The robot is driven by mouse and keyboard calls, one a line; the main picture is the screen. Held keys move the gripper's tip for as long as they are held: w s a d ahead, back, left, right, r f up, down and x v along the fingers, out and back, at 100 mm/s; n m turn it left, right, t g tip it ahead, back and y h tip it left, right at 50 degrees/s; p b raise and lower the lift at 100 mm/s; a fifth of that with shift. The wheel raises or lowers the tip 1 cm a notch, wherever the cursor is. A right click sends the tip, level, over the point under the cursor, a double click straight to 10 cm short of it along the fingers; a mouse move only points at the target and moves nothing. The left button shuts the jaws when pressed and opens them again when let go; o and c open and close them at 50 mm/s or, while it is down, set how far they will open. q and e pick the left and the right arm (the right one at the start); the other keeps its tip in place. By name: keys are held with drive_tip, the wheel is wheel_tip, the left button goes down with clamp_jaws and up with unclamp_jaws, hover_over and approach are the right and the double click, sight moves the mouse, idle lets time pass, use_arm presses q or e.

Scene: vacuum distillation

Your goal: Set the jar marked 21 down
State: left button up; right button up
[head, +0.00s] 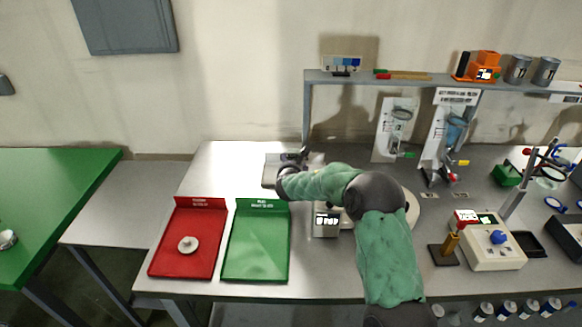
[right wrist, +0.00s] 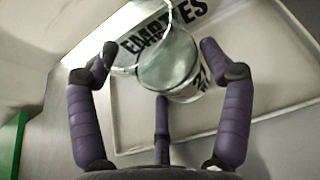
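A clear glass jar (right wrist: 168,68) with a round rim and a label whose digits look like 21 shows in the right wrist view. It sits between the purple fingers of my right gripper (right wrist: 158,52). The fingertips are spread to about the jar's width; whether they press on it is unclear. A pale tray (right wrist: 262,98) with a raised rim lies under it, with dark lettering at its far edge. In the head view my right gripper (head: 291,168) is over the back of the bench at this tray (head: 270,172); the jar is not clear there. My left gripper is out of view.
A red tray (head: 165,262) with a pale round piece (head: 188,245) and an empty green tray (head: 258,250) lie in front. A small box with a display (head: 326,232) stands right of them. A shelf (head: 420,80) rises behind.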

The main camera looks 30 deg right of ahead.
drive_tip(key=shift+r, duration=0.15)
drive_tip(key=shift+s+a+r+p, duration=0.1)
drive_tip(key=shift+s+r+p, duration=0.05)
drive_tip(key=shift+p, duration=0.15)
drive_tip(key=p+v, duration=0.2)
drive_tip(key=v, duration=0.9)
drive_tip(key=shift+s, duration=0.3)
drive_tip(key=shift+a, duration=0.15)
drive_tip(key=shift+r, duration=0.15)
